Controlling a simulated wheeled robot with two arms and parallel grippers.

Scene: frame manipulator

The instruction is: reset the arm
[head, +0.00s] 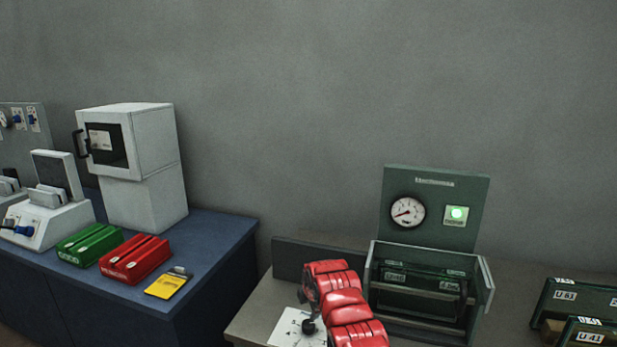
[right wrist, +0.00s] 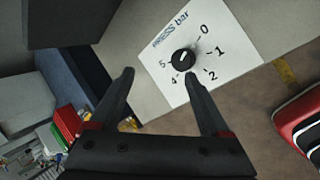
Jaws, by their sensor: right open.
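My right arm shows as red links in the head view, and its dark gripper (head: 306,298) is partly hidden behind them. In the right wrist view my right gripper (right wrist: 161,82) is open, with its two dark fingers apart and nothing held between them. A black knob (right wrist: 183,61) on a white dial plate (right wrist: 230,25) marked "PRESS bar" lies just beyond the fingertips. The gripper looks clear of the knob. The plate also shows in the head view (head: 285,331), partly covered by my arm. My left gripper is in neither view.
A green machine with a gauge (head: 407,211) and lit green lamp (head: 457,214) stands right of my arm. Green cases (head: 585,297) sit far right. On the blue bench (head: 225,240) are a white cabinet (head: 150,150), green block (head: 90,243), red block (head: 135,258) and yellow item (head: 166,285).

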